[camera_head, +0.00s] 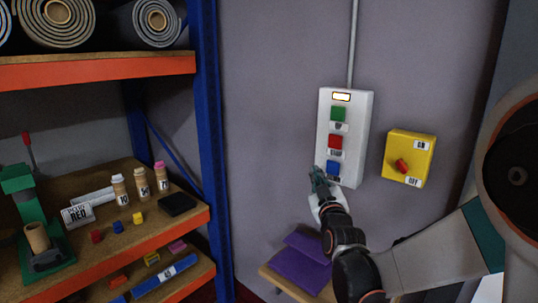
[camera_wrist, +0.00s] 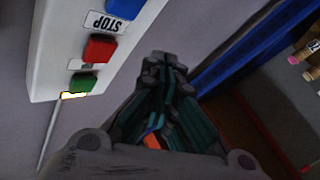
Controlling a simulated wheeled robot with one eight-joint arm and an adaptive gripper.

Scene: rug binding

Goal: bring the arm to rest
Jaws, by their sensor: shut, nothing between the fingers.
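My gripper (camera_head: 319,178) is shut and empty, in front of the lower left part of a white control box (camera_head: 359,118) on the wall. The box has a lit label at its top, then a green button (camera_head: 338,114), a red button (camera_head: 335,141) and a blue button (camera_head: 333,168). The gripper's tips are just left of the blue button; I cannot tell whether they touch the box. In the wrist view the shut gripper (camera_wrist: 160,65) points up the picture, with the box to its left. My arm reaches in from the right.
A yellow switch box (camera_head: 411,158) with a red knob is on the wall right of the control box. A shelf rack with a blue post (camera_head: 208,130) stands at the left, holding rolled rugs, bottles and small blocks. Purple folded cloth (camera_head: 300,262) lies on a surface below the gripper.

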